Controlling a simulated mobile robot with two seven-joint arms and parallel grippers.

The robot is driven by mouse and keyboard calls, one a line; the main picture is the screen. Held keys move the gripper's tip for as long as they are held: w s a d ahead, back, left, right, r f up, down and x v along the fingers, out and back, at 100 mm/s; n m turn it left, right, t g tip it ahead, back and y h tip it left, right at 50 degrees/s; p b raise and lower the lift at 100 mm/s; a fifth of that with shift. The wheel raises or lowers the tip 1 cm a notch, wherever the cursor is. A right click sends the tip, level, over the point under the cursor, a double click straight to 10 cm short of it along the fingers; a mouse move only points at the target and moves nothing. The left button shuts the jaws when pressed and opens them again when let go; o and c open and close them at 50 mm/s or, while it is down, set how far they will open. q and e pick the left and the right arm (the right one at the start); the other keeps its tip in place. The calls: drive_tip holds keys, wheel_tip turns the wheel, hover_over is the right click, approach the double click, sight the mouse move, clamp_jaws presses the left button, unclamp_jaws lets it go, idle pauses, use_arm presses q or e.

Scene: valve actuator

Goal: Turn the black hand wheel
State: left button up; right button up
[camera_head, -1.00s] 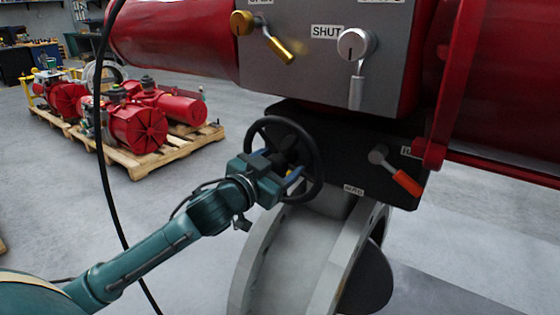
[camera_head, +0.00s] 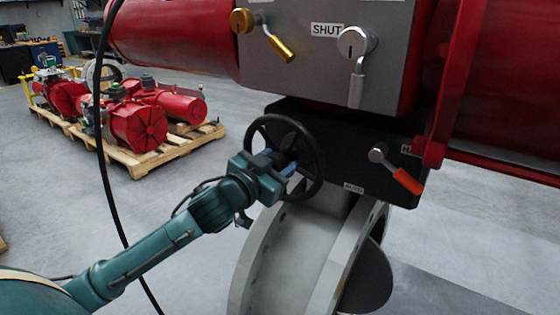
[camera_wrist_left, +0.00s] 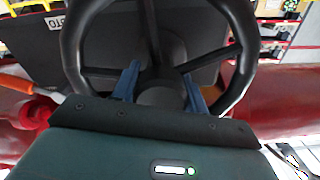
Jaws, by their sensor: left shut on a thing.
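The black hand wheel (camera_head: 313,148) stands on the black gearbox front below the grey valve panel. It also shows large in the left wrist view (camera_wrist_left: 238,50), with its spokes and round hub. My left gripper (camera_head: 289,166) comes in from the lower left at the middle of the wheel. In the left wrist view its two blue fingers (camera_wrist_left: 161,88) lie on either side of the hub (camera_wrist_left: 160,94), shut on it. Finger contact is partly hidden by the gripper body. My right gripper is not in view.
A lever with an orange grip (camera_head: 406,181) sits right of the wheel. A brass lever (camera_head: 280,47) and a silver lever (camera_head: 356,80) are above. A grey flange (camera_head: 262,258) is below. A black cable (camera_head: 99,150) hangs at the left. A pallet (camera_head: 150,160) stands behind.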

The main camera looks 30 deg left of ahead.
use_arm(q)
drive_tip(key=shift+c, duration=0.8)
drive_tip(key=shift+r+m+p, duration=0.2)
drive_tip(key=shift+m+p, duration=0.7)
drive_tip(key=shift+p, duration=0.1)
drive_tip(key=shift+m+p, duration=0.35)
drive_tip(key=shift+m, duration=0.05)
drive_tip(key=shift+f+m, duration=0.1)
drive_tip(key=shift+m, duration=0.3)
drive_tip(key=shift+f, duration=0.1)
drive_tip(key=o, duration=1.4)
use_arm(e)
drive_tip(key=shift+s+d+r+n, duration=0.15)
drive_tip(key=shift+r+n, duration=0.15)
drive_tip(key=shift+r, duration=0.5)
use_arm(q)
drive_tip(key=shift+s+a+b, duration=0.3)
drive_tip(key=shift+s, duration=1.9)
drive_tip(key=shift+s+a+b, duration=0.3)
drive_tip(key=shift+s+b, duration=0.05)
drive_tip(key=shift+s, duration=1.8)
drive_tip(key=shift+s+a+b, duration=0.3)
drive_tip(key=shift+s, duration=1.9)
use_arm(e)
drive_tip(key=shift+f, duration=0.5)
